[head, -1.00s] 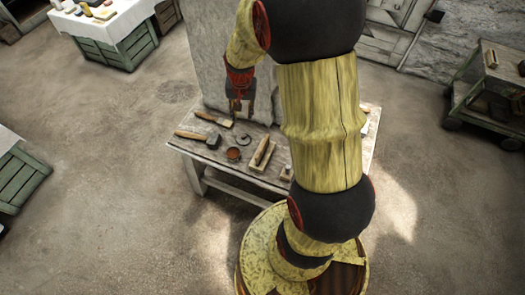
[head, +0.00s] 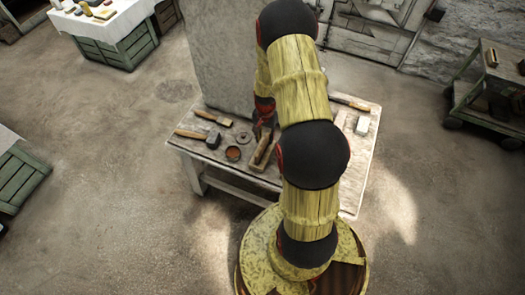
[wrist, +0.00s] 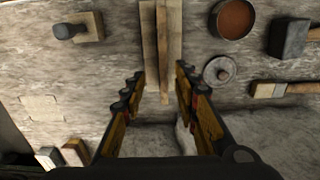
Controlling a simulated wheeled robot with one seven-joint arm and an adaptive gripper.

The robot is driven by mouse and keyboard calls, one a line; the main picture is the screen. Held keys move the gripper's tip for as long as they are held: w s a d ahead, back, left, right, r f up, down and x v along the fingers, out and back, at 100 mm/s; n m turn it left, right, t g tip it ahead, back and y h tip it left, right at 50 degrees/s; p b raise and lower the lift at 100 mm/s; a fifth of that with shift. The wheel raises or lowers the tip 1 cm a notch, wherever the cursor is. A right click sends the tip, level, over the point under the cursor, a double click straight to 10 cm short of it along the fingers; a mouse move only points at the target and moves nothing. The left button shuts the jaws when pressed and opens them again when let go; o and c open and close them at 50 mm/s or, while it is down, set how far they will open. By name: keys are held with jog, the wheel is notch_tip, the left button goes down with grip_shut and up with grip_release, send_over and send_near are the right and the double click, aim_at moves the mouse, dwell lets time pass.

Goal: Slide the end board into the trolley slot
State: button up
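My gripper (wrist: 163,85) is open, its two fingers apart on either side of the near end of a long wooden piece (wrist: 148,40) with a raised middle strip. I cannot tell whether the fingers touch it. In the head view this wooden piece (head: 261,154) lies on the worktable (head: 225,165), with my gripper just above it and partly hidden by my arm. I cannot tell for sure which piece is the end board. A green trolley (head: 483,98) stands at the far right; its slot cannot be made out.
A mallet (head: 212,138), a brush (head: 222,121), a red-brown bowl (head: 233,153) and a round disc (head: 243,138) lie left of the wooden piece. A tall grey slab (head: 220,60) stands behind the table. Open floor separates table and trolley.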

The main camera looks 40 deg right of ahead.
aim_at(263, 143)
jog(key=f, duration=0.2)
jog(key=f+b, duration=0.1)
jog(key=f, duration=0.1)
jog(key=shift+w+a+f, duration=0.15)
jog(key=shift+w+a, duration=0.05)
jog(key=shift+c, duration=1)
grip_shut()
